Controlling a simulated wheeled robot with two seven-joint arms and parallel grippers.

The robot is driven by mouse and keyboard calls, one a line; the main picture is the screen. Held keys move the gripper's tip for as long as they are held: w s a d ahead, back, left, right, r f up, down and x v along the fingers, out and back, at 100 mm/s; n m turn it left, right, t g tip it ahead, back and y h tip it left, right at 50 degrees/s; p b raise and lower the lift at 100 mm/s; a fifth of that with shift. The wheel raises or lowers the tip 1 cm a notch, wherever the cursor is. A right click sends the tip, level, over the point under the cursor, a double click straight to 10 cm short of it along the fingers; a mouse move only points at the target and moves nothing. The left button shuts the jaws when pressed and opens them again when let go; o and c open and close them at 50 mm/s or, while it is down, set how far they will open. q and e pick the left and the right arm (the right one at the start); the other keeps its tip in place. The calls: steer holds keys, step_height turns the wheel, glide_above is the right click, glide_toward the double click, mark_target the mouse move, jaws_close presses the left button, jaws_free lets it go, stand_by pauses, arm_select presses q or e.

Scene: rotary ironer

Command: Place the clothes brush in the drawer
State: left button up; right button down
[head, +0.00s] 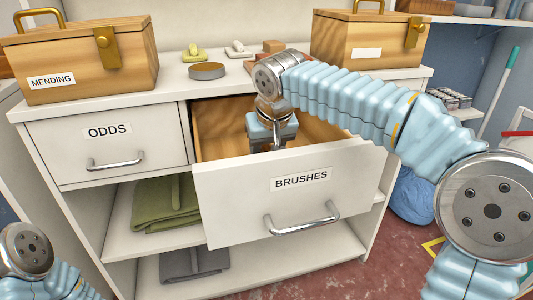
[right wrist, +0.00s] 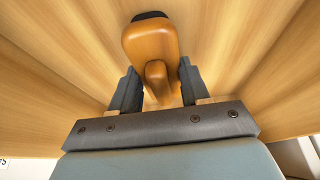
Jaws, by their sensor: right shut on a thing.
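The clothes brush (right wrist: 150,40) has an orange-brown wooden body with a raised grip and a dark end. It shows in the right wrist view, with its grip between the two dark fingers of my right gripper (right wrist: 156,88), which is shut on it. In the head view my right gripper (head: 272,130) points down inside the open BRUSHES drawer (head: 240,205). The brush is hidden there behind the gripper and the drawer front. I cannot tell whether it touches the drawer floor. My left arm shows at the lower left, but its gripper is out of view.
The ODDS drawer (head: 60,145) beside it is shut. On the top stand the MENDING box (head: 80,60), another wooden box (head: 365,40), a round grey tin (head: 206,71) and small blocks. A folded green cloth (head: 165,203) lies on the shelf below.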

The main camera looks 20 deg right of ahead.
steer(key=shift+f, duration=0.15)
steer(key=c, duration=0.5)
jaws_free()
steer(key=shift+c, duration=0.2)
steer(key=shift+r, duration=0.3)
steer(key=p+v, duration=0.2)
steer(key=v, duration=1)
steer(key=shift+p, duration=0.35)
steer(key=shift+f, duration=0.1)
